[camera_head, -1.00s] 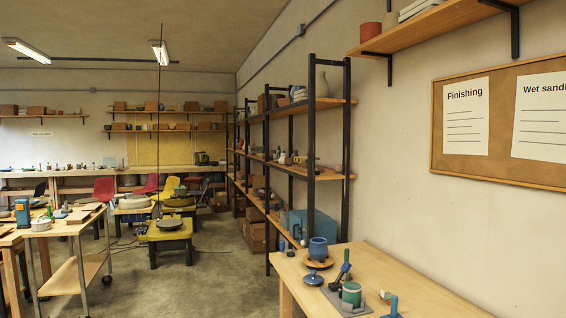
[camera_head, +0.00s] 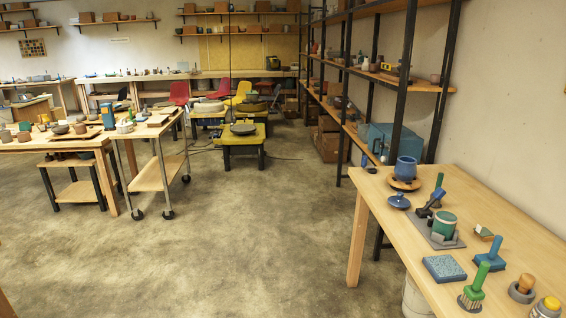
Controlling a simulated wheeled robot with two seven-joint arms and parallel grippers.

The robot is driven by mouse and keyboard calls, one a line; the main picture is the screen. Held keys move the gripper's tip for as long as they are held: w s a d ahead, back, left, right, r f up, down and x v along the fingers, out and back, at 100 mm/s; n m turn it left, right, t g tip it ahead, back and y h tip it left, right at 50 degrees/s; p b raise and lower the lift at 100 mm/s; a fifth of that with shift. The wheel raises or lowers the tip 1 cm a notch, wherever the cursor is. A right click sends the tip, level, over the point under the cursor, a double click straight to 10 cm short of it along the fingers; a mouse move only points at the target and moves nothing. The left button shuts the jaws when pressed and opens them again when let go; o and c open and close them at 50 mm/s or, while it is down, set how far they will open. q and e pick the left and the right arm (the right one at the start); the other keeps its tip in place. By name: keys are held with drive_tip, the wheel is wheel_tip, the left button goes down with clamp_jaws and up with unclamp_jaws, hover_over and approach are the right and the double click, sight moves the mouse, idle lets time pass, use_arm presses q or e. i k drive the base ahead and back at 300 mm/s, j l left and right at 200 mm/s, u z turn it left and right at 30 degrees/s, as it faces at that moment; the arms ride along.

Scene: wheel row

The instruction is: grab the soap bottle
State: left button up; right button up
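I cannot make out a clear soap bottle. On the right wooden table (camera_head: 440,262), a pale object with a yellow top (camera_head: 546,307) stands at the bottom right corner, cut off by the picture edge, and I cannot tell what it is. On the left table a blue upright container (camera_head: 108,116) stands near the cart, too small to identify. Neither of my grippers is in view.
The right table also bears a blue pot (camera_head: 406,170), a green cup (camera_head: 444,224), a blue sponge-like block (camera_head: 444,268) and a green-handled brush (camera_head: 474,288). A wheeled cart (camera_head: 150,176) stands at left. The floor (camera_head: 250,240) between is open.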

sight(366, 65)
drive_tip(key=i+j, duration=0.1)
drive_tip(key=i, duration=2.05)
drive_tip(key=i+j, duration=0.1)
drive_tip(key=i, duration=2)
drive_tip(key=i+z, duration=0.35)
drive_tip(key=i, duration=0.4)
drive_tip(key=i+j+z, duration=0.3)
drive_tip(key=i, duration=0.4)
drive_tip(key=i+l+z, duration=0.3)
drive_tip(key=i, duration=0.4)
drive_tip(key=i+z, duration=0.3)
drive_tip(key=i, duration=0.4)
drive_tip(key=i+l, duration=0.15)
drive_tip(key=i, duration=0.05)
